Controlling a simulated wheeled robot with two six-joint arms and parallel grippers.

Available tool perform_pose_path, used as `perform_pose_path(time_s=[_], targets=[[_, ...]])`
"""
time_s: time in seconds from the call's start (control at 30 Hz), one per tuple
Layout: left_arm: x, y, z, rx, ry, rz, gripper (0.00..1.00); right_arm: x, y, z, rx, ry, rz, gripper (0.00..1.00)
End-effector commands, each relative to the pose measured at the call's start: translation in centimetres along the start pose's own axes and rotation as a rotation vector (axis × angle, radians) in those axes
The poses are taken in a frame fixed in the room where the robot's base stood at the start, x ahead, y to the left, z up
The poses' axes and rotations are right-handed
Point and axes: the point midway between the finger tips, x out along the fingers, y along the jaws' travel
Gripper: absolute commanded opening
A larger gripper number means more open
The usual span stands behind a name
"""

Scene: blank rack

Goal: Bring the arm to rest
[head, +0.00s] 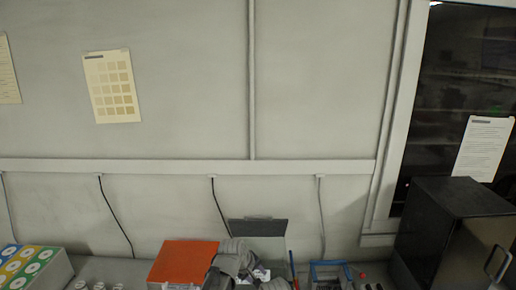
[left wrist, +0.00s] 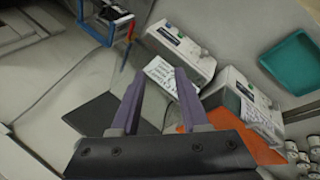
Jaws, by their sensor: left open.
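My left gripper (left wrist: 159,76) shows in the left wrist view with its two purple-grey fingers spread apart. Nothing is between the fingers, and a printed white card (left wrist: 160,74) shows beyond the gap. The gripper appears to be above the bench, apart from the things there. My right gripper is in neither view.
An orange surface (head: 183,262) is on the bench, with a blue-handled item (head: 329,266) to its right. A black cabinet (head: 438,230) stands at the right. White label-bearing devices (left wrist: 180,50), a dark flat square (left wrist: 92,117) and a teal tray (left wrist: 292,62) show in the wrist view.

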Motion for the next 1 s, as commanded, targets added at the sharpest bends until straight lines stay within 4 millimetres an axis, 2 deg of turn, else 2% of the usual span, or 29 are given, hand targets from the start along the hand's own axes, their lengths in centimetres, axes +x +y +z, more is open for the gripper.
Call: perform_pose_path(time_s=[0.03,0.2,0.3,0.4,0.5,0.6,1.0], targets=[[2.2,-3.9,3.3,0.118,-0.028,-0.062,0.45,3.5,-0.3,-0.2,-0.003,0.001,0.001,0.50],[4.2,-12.8,10.2,0.511,-0.150,-0.267,0.45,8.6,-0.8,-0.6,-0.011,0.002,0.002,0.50],[4.5,-17.0,12.9,0.692,-0.227,-0.360,0.45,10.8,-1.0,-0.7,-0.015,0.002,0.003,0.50],[4.4,-20.1,14.8,0.823,-0.295,-0.429,0.45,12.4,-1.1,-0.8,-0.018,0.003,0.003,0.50],[4.2,-21.9,15.8,0.908,-0.342,-0.470,0.45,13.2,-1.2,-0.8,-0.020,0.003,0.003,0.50],[3.9,-22.8,16.2,0.948,-0.367,-0.492,0.45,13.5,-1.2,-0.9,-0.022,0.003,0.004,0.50],[3.7,-22.8,16.3,0.959,-0.374,-0.496,0.45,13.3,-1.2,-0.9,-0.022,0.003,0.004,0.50]])
